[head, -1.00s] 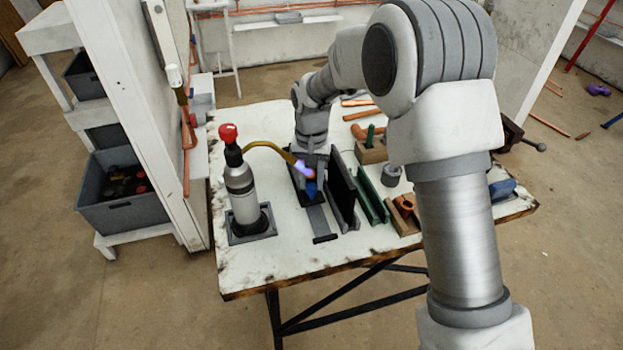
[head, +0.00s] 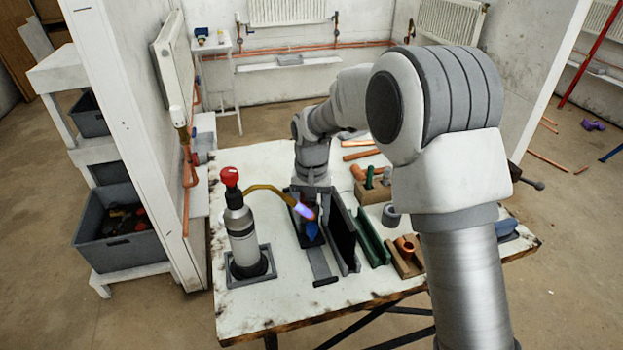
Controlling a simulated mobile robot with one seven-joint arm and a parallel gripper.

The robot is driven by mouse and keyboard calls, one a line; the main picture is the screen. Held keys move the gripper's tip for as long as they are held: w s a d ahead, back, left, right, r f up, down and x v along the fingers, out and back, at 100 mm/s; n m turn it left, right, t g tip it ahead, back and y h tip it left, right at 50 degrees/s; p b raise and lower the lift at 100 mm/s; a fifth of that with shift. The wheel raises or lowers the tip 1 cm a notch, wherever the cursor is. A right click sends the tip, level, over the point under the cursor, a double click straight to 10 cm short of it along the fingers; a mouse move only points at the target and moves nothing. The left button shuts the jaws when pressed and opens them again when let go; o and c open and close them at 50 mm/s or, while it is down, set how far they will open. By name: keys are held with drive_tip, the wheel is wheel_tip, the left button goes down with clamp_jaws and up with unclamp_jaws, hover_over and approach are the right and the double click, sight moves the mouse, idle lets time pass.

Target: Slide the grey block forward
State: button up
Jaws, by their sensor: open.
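My gripper (head: 310,208) points down over the near-middle of the white table, at the far end of a flat grey rail (head: 319,263). The rail runs toward the table's near edge and ends in a dark stop (head: 326,282). A dark grey block-like piece (head: 296,222) sits around the rail's far end, right under my gripper; I cannot tell for sure that it is the grey block. My gripper is open, but its fingers are mostly hidden by the torch flame and the dark parts. A small blue piece (head: 312,231) shows just below it.
A gas torch (head: 240,235) with a red knob stands left in a grey tray; its flame (head: 305,211) overlaps my gripper in view. An upright black plate (head: 343,232) and green channel (head: 372,240) stand close on the right. A wooden block with copper fitting (head: 405,254) lies beyond.

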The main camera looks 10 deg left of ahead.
wheel_tip(320, 180, up, 15)
drive_tip(key=p, duration=0.1)
drive_tip(key=shift+p, duration=0.4)
drive_tip(key=shift+f, duration=0.15)
